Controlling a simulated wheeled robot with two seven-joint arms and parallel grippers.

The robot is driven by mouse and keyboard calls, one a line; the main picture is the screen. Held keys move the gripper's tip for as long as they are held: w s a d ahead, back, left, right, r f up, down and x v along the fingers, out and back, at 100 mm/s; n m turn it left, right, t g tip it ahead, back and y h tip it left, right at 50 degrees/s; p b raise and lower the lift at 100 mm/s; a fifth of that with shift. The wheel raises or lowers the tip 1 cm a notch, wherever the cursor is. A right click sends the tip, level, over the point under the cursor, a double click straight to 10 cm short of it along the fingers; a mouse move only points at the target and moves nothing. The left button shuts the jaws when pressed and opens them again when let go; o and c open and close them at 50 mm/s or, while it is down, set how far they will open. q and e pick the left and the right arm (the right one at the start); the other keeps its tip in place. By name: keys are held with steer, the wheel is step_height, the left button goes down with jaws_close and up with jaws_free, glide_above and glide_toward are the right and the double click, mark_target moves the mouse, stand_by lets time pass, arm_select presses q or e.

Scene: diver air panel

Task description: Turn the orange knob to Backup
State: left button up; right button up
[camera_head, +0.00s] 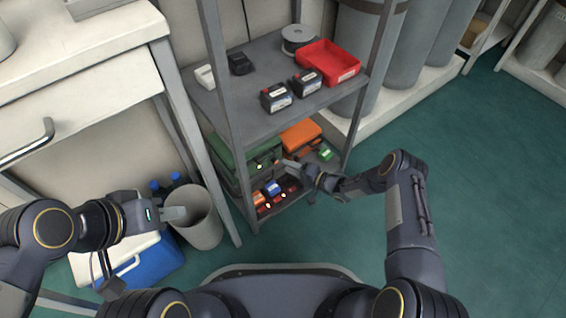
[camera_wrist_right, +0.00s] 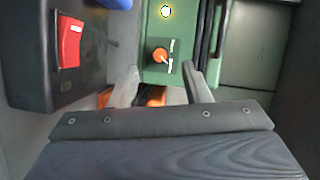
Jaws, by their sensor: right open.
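The orange knob (camera_wrist_right: 160,55) is on a green panel (camera_wrist_right: 154,76) in the right wrist view. Small labels stand at its right, too blurred to read, so I cannot tell its setting. My right gripper (camera_wrist_right: 163,88) is open, its two fingers on either side below the knob in the picture, with no visible contact. In the head view my right gripper (camera_head: 286,166) reaches into the lower shelf beside the green case (camera_head: 233,158); the knob cannot be made out there. My left gripper (camera_head: 174,214) is above the grey bin, its jaw opening unclear.
A red rocker switch (camera_wrist_right: 70,42) is on a dark box left of the knob. A lit lamp (camera_wrist_right: 166,11) is on the green panel. The shelf post (camera_head: 222,105) and upper shelf (camera_head: 245,112) bound the space. A grey bin (camera_head: 200,228) stands at left; floor at right is clear.

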steer(key=shift+p+v, duration=0.35)
steer(key=shift+v, duration=1.55)
